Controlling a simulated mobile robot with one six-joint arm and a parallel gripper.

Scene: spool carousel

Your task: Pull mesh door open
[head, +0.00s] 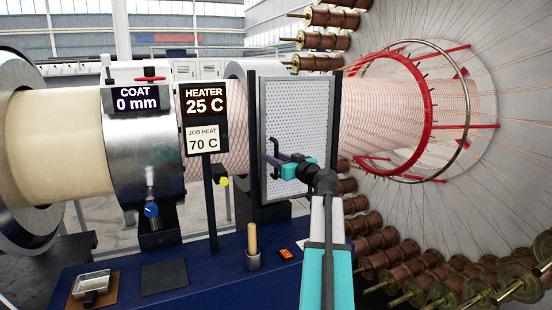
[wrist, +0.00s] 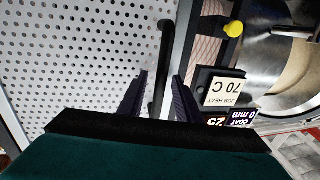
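The mesh door (head: 305,115) is a grey perforated panel in a dark frame, standing beside the wound tube in the head view. Its perforated sheet (wrist: 75,60) fills the left of the wrist view. A black bar handle (head: 276,147) is on the door's left side. In the wrist view the handle (wrist: 164,45) runs down between my two dark fingers. My gripper (head: 271,157) reaches the handle from the right, and its fingers (wrist: 160,76) stand apart on either side of the bar. A gap shows beside the bar, so the fingers look open around it. The bar's lower end is hidden.
A post with the heater sign (head: 205,105) and a yellow knob (head: 223,181) stands left of the door. Spools and the red ring (head: 430,105) are at the right.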

